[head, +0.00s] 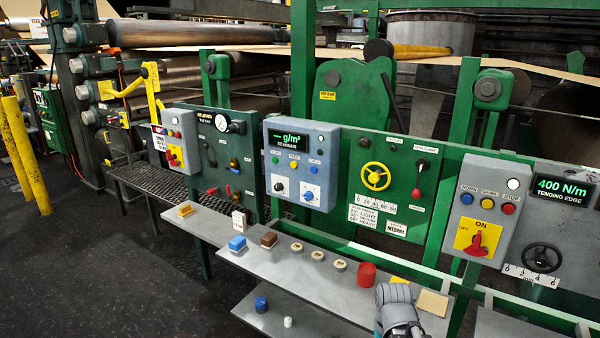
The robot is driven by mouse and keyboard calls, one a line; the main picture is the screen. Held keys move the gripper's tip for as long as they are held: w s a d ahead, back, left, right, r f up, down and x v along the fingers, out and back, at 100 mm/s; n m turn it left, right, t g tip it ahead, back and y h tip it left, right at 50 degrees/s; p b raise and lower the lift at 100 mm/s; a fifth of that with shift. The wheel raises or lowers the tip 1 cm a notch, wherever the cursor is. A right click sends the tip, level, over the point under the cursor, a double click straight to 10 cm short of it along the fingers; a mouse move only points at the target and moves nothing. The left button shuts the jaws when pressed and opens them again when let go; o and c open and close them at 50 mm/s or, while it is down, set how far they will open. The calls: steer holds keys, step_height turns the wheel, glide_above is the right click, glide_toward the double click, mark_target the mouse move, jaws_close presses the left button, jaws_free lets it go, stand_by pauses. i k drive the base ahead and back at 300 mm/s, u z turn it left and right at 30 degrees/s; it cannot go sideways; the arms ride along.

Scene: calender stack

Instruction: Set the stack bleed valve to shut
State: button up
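A dark green panel (238,180) left of centre carries a round pressure gauge (222,122) and small valve fittings. Part of my grey arm shows at the bottom edge, right of centre. My gripper itself is not in view.
A grey shelf (225,232) in front of the panels holds blue, brown and yellow blocks, pale discs and a red cup (366,274). A scanner box (300,165) stands right of the gauge panel. Dark floor (90,270) is open at left, past yellow posts (22,150).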

mark_target(231, 201)
steer(key=u, duration=0.1)
steer(key=i, duration=0.95)
steer(key=u, duration=0.6)
steer(key=i, duration=0.85)
steer(key=u, duration=0.3)
steer(key=k, duration=0.9)
steer(key=u, duration=0.1)
steer(key=i, duration=0.65)
